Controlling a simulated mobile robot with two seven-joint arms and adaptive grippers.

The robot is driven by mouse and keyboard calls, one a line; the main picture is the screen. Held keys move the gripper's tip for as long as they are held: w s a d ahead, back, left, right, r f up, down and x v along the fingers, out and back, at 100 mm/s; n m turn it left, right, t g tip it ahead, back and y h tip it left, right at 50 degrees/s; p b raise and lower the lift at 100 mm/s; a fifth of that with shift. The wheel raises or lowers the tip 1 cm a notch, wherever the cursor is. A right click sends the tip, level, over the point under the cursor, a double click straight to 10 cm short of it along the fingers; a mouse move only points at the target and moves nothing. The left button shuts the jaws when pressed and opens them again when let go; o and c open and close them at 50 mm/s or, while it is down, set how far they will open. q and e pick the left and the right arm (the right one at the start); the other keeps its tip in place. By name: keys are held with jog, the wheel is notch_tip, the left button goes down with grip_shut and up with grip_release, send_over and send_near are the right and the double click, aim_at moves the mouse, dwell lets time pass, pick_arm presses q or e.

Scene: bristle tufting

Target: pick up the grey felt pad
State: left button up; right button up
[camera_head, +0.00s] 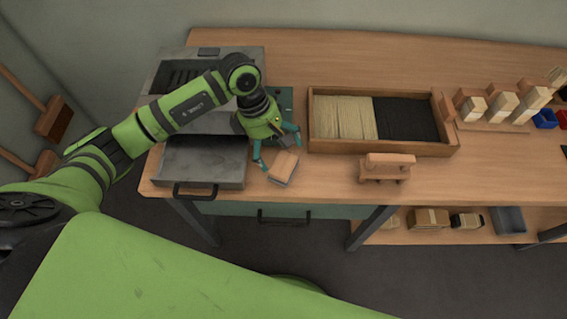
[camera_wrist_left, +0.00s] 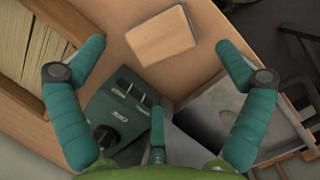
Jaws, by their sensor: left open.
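I cannot make out a plainly grey felt pad. A flat tan block with a thin grey edge (camera_head: 284,167) lies on the bench by its front edge, and it also shows in the left wrist view (camera_wrist_left: 163,36). Whether that grey edge is felt, I cannot tell. My left gripper (camera_head: 278,151) is open above and just behind the block, fingers spread and pointing down. In the left wrist view the open fingers (camera_wrist_left: 160,60) have nothing between them, and the block lies beyond the fingertips. My right gripper is not in view.
A grey metal machine with a tray (camera_head: 204,153) stands left of the block. A green control box (camera_wrist_left: 122,105) is under the gripper. A wooden bristle box (camera_head: 405,149) and a small wooden stand (camera_head: 385,170) are to the right. Bare bench lies between block and stand.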

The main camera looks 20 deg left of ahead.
aim_at(283, 164)
pick_arm(q)
jog(key=shift+s+d+f, duration=0.1)
jog(key=shift+d+f, duration=0.15)
jog(key=shift+f, duration=0.4)
jog(key=p+x, duration=0.1)
jog(key=x, duration=0.3)
jog(key=shift+d+f+p, duration=0.1)
jog(key=shift+f+p, duration=0.2)
jog(key=shift+f, duration=0.25)
jog(key=c, duration=1.4)
jog(key=shift+c, duration=0.2)
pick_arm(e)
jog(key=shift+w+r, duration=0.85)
pick_arm(q)
jog(key=shift+r, duration=0.15)
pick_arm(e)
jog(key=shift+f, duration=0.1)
